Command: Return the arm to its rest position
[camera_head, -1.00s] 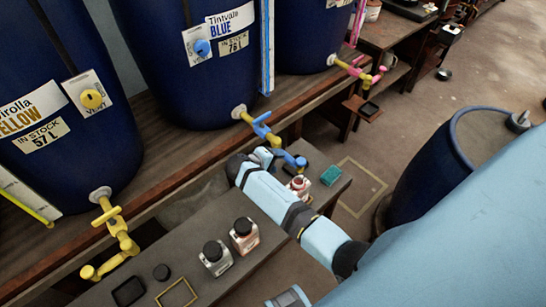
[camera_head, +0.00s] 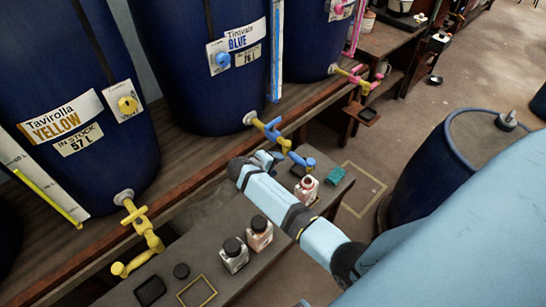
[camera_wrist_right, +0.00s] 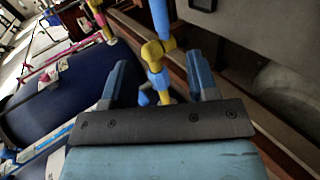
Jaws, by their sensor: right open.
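My right arm (camera_head: 275,200), light blue with dark joints, reaches in from the lower right in the head view. My right gripper (camera_wrist_right: 160,72) shows in the wrist view with its two fingers apart. The yellow and blue tap (camera_wrist_right: 153,52) of the blue-label vat appears between the fingers, and I cannot tell whether they touch it. In the head view, my right gripper (camera_head: 267,160) is just below this tap, partly hidden by the wrist. My left gripper is not in view.
Dark blue vats stand on the wooden shelf, including the yellow-label vat (camera_head: 70,110) with its yellow tap (camera_head: 140,235). Several small bottles, one of them dark-capped (camera_head: 234,255), stand on the lower bench. A blue drum (camera_head: 430,180) stands right of my arm.

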